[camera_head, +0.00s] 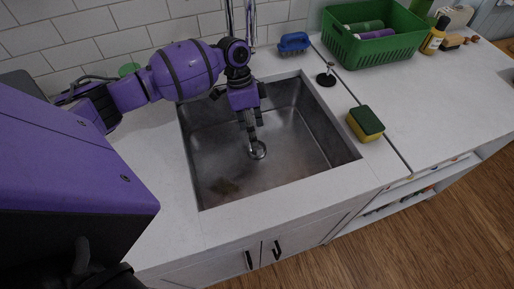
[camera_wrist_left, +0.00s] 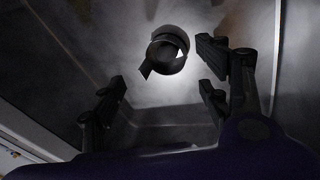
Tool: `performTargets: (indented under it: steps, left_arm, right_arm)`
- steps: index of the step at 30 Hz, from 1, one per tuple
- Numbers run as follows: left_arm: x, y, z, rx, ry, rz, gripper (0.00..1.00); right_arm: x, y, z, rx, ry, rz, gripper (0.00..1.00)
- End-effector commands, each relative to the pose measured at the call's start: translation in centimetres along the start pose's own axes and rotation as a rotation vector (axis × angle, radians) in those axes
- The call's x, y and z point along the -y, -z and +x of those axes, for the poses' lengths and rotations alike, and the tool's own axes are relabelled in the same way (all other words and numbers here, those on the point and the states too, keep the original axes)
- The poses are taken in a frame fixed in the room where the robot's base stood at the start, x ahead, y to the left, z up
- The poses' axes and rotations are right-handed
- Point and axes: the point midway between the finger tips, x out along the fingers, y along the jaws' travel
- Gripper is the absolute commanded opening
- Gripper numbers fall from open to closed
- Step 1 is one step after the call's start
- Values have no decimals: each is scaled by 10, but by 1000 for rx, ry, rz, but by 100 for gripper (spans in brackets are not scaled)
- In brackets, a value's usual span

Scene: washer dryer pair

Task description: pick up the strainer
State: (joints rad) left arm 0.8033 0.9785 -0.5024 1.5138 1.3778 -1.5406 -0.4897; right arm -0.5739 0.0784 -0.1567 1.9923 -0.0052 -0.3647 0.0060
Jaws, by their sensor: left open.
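A round metal piece (camera_head: 257,150) sits at the drain in the sink floor; I take it for the strainer, though I cannot tell it apart from the drain fitting. In the left wrist view a dark, ring-like piece (camera_wrist_left: 168,48) shows beyond the fingers, against a bright patch of sink floor. My left gripper (camera_head: 252,134) points down into the sink just above the round piece. Contact is not visible. My right gripper is not in view.
The steel sink (camera_head: 310,130) has walls around the gripper, and a brown stain marks its floor. A black knobbed stopper (camera_head: 326,78), a sponge (camera_head: 366,124) and a blue brush (camera_head: 293,43) lie on the counter. A green basket (camera_head: 372,45) stands at the back right.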

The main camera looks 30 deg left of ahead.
Motion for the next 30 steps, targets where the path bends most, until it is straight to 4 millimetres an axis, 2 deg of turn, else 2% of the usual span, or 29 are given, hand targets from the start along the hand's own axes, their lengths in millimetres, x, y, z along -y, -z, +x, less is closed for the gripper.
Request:
performTargets:
  steps: [5,12,19,30]
  left_arm:
    - [-2,2,16,-1,0,1,69]
    - [-2,2,50,-1,1,0,69]
    - [-1,2,52,-1,2,0,68]
    - [-2,2,51,-1,1,0,19]
  right_arm:
    - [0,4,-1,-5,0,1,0]
    - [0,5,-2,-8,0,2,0]
    - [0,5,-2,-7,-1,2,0]
    - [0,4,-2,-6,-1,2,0]
